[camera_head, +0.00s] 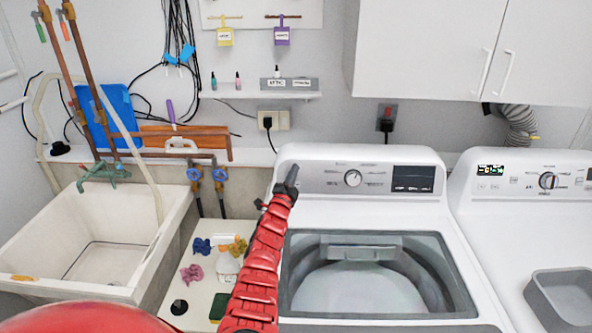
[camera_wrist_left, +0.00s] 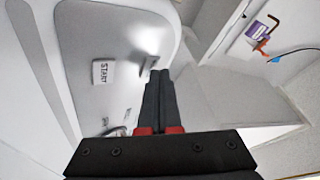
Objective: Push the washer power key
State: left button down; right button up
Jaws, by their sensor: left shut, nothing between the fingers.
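In the left wrist view the shut fingers (camera_wrist_left: 160,76) are close to the panel (camera_wrist_left: 125,40). A key marked START (camera_wrist_left: 103,72) lies left of them, and a small grey key (camera_wrist_left: 147,66) sits beside the tips. I cannot read its label or tell whether they touch.
A dryer (camera_head: 460,212) with a grey bin (camera_head: 563,297) stands at the right. A utility sink (camera_head: 25,275) and a small white surface with sponges and cloths are at the left. A shelf (camera_head: 262,96) and white cabinets (camera_head: 440,50) hang above.

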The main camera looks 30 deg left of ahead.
pick_arm(q)
jog(key=shift+s+d+r+p, duration=0.15)
jog(key=shift+s+p, duration=0.1)
jog(key=shift+p, duration=0.1)
jog(key=shift+s+d, duration=0.1)
jog(key=shift+s, duration=0.15)
jog(key=s+d+r+p, duration=0.2)
jog(key=s+d, duration=0.1)
jog(key=s, duration=0.1)
jog(key=shift+s+p, duration=0.3)
jog(key=shift+s, duration=0.1)
